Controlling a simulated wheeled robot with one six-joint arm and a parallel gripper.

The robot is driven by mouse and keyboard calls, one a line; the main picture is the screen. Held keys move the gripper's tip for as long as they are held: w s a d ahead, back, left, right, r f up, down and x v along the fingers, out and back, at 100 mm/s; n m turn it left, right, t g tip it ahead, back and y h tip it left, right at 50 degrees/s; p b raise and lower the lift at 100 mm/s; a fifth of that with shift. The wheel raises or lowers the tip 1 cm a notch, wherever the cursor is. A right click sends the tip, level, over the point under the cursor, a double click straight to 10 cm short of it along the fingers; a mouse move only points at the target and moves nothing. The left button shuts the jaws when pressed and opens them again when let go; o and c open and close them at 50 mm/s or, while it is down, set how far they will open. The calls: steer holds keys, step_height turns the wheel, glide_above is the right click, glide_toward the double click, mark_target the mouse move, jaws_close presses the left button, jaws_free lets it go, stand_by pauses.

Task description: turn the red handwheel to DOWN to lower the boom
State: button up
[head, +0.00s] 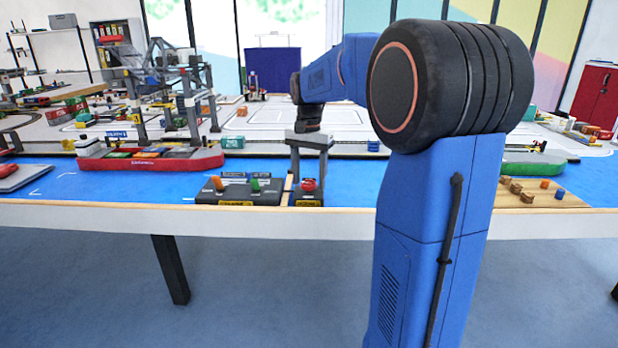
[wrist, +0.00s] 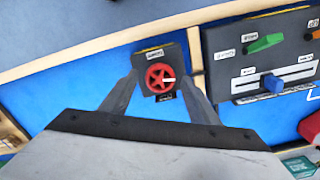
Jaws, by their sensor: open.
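The red handwheel (wrist: 160,77) sits on a small dark box (wrist: 148,58) near the table's front edge; it also shows in the head view (head: 309,184). A white mark on the wheel points right in the wrist view. Small labels lie above and below the wheel, too small to read surely. My gripper (wrist: 162,83) is open, its fingers spread to either side of the wheel with gaps left and right. In the head view my gripper (head: 309,174) points down over the wheel. Whether the fingertips reach down to the wheel's level is hard to tell.
A dark control panel (head: 225,197) with an orange lever (head: 217,183) and a green lever (head: 255,185) stands just left of the handwheel's box. A blue slider (wrist: 272,83) is on it. A red ship (head: 150,162) and a gantry crane (head: 190,100) stand further left.

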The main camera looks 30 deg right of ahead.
steer(key=c, duration=1)
steer(key=shift+c, duration=0.2)
